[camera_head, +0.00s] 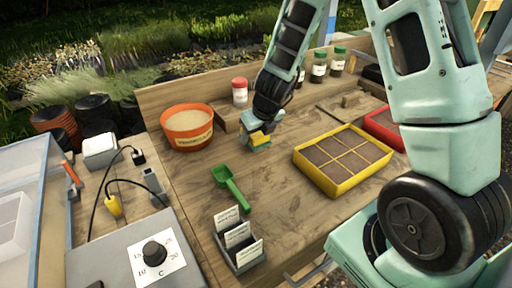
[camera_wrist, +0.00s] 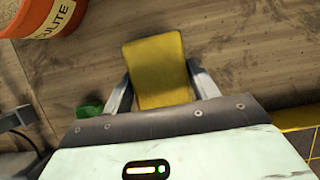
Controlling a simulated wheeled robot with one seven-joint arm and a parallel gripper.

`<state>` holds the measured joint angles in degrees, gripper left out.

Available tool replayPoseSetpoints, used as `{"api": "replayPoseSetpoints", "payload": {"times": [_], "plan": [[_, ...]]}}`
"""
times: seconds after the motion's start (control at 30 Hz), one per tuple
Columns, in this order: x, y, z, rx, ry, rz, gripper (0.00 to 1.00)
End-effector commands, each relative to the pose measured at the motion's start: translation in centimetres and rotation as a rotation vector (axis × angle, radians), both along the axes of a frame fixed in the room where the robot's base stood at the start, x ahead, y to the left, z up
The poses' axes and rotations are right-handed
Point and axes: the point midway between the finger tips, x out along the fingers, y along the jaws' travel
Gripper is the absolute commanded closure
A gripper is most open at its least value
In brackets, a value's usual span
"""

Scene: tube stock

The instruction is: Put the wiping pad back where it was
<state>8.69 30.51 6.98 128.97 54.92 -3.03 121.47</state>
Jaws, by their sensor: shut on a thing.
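The wiping pad is a yellow block that shows in the wrist view (camera_wrist: 158,72) between my two fingers. My gripper (camera_wrist: 160,92) is shut on it, one finger on each side. In the head view, my gripper (camera_head: 258,138) is low over the middle of the wooden bench, with the yellow pad (camera_head: 258,141) at its tip. I cannot tell whether the pad touches the bench top.
An orange tub (camera_head: 188,128) stands left of my gripper, and a red-capped jar (camera_head: 240,92) behind it. A green scoop (camera_head: 230,186) and a label holder (camera_head: 240,250) lie nearer. A yellow sectioned tray (camera_head: 343,160) is to the right. Bare wood lies between.

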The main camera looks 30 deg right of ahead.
Motion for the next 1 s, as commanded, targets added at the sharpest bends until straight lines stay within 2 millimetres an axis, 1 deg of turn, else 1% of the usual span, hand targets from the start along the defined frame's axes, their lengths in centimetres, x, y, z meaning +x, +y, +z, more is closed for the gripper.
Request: {"api": "replayPoseSetpoints", "payload": {"times": [0.03, 0.13, 0.2, 0.5, 0.63, 0.67, 0.7, 0.73, 1.0], "plan": [[-0.1, -0.1, -1.4, 0.001, 0.003, -0.003, 0.66], [-0.1, -0.1, -2.7, 0.0, 0.004, -0.001, 0.66], [0.0, -0.1, -3.3, 0.002, 0.002, -0.001, 0.66], [0.0, 0.0, -3.4, 0.0, -0.001, 0.0, 0.66], [0.0, 0.0, -3.8, 0.0, 0.0, 0.0, 0.66], [0.0, 0.0, -3.6, 0.0, 0.0, 0.0, 0.32], [0.0, 0.0, -3.6, 0.0, 0.0, 0.0, 0.21], [0.0, 0.0, -3.6, 0.0, 0.0, 0.0, 0.19], [0.0, 0.0, -3.5, 0.0, 0.0, 0.0, 0.19]]}}
